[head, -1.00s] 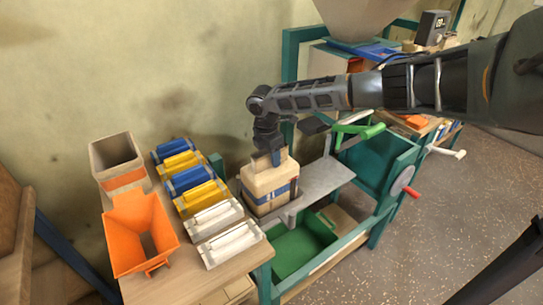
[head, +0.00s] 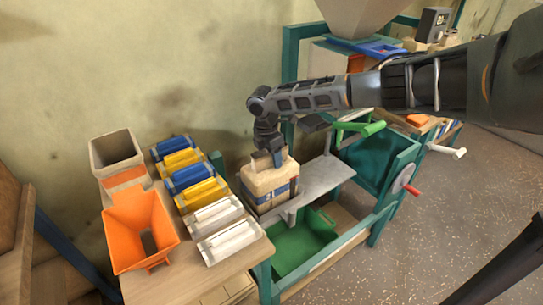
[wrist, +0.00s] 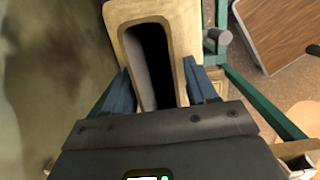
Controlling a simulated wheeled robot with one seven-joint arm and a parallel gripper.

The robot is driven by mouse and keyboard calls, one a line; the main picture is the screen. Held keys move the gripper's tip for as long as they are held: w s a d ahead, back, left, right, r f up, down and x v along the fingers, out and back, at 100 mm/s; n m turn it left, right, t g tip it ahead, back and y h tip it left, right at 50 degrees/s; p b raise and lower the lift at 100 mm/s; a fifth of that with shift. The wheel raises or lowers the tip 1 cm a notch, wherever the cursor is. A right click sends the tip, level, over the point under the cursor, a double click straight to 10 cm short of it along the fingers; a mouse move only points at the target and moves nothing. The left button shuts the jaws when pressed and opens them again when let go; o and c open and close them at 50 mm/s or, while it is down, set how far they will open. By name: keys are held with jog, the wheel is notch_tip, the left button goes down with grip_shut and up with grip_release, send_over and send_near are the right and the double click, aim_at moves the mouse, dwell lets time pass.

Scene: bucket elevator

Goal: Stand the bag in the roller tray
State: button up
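The tan bag (head: 268,188), with a blue band, stands upright at the left end of the grey metal shelf of the green frame. My gripper (head: 270,160) is above it, pointing down at its top. In the wrist view the bag (wrist: 170,20) shows its open mouth between the two blue fingers of my gripper (wrist: 160,88), which press close on its sides. The bag's base is partly hidden, so I cannot tell whether it touches its support. Several trays with blue, yellow and white roller-like pieces (head: 190,178) lie on the table; I cannot tell which thing is the roller tray.
An orange funnel (head: 122,238) and a tan open-topped container (head: 117,153) stand left of the trays. The grey shelf (head: 325,178) is bare right of the bag. A green bin (head: 303,248) sits below, and a green-handled lever (head: 360,130) is at the right.

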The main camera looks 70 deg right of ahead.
jog(key=shift+o, duration=1.1)
jog(key=shift+w+a+r, duration=0.1)
jog(key=shift+a+r, duration=0.05)
jog(key=shift+r, duration=1.15)
jog(key=shift+w+a+r, duration=0.1)
jog(key=shift+a+r, duration=0.1)
jog(key=shift+r, duration=1.05)
jog(key=shift+w+a+r, duration=0.1)
jog(key=shift+a+r, duration=0.05)
jog(key=shift+r, duration=1.15)
